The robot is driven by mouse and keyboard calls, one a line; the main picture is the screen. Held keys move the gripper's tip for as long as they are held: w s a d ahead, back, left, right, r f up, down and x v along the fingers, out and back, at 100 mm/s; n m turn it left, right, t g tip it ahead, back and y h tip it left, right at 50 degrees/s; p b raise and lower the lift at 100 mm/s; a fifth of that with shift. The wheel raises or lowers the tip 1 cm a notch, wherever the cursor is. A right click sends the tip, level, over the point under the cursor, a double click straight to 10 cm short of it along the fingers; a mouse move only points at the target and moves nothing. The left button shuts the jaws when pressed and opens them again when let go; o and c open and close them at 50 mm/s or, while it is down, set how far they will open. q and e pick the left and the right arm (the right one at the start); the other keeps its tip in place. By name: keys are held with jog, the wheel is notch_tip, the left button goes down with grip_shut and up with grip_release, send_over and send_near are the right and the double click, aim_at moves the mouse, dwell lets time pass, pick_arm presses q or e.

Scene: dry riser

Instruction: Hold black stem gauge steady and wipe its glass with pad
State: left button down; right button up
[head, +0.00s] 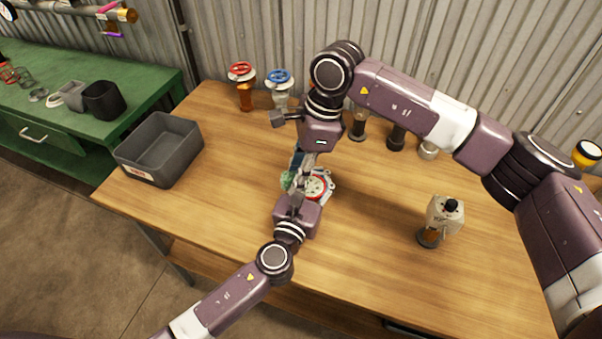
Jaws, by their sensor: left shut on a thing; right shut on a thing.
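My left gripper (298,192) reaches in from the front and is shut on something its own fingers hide. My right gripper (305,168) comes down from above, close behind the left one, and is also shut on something. A small pale green piece, perhaps the pad, (287,181) shows at the left of the fingers; I cannot tell which gripper has it. A bit of blue (296,158) shows beside the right fingers. A round red and white part (316,188) on a grey base shows just right of the grippers. I cannot make out the black stem gauge or its glass between the grippers.
A dark grey bin (160,150) stands at the table's left. A red-wheeled valve (242,85), a blue-wheeled valve (280,85) and dark-stemmed pieces (397,138) line the back. A pale bottle-like device (442,220) stands at the right. The front table (370,270) is largely clear.

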jog(key=shift+w+d+f, duration=0.1)
jog(key=shift+w+d, duration=0.05)
jog(key=shift+d, duration=0.45)
jog(key=shift+w+d, duration=0.1)
jog(key=shift+d, duration=0.5)
jog(key=shift+s+a+f, duration=0.1)
jog(key=shift+s+a, duration=0.05)
jog(key=shift+a, duration=0.45)
jog(key=shift+s+a+f, duration=0.1)
jog(key=shift+s+a, duration=0.05)
jog(key=shift+a, duration=0.4)
jog(key=shift+w+d, duration=0.15)
jog(key=shift+d, duration=1.1)
jog(key=shift+a+r, duration=0.25)
jog(key=shift+a, duration=1)
jog(key=shift+w+d+f, duration=0.1)
jog(key=shift+w+d, duration=0.05)
jog(key=shift+d, duration=1)
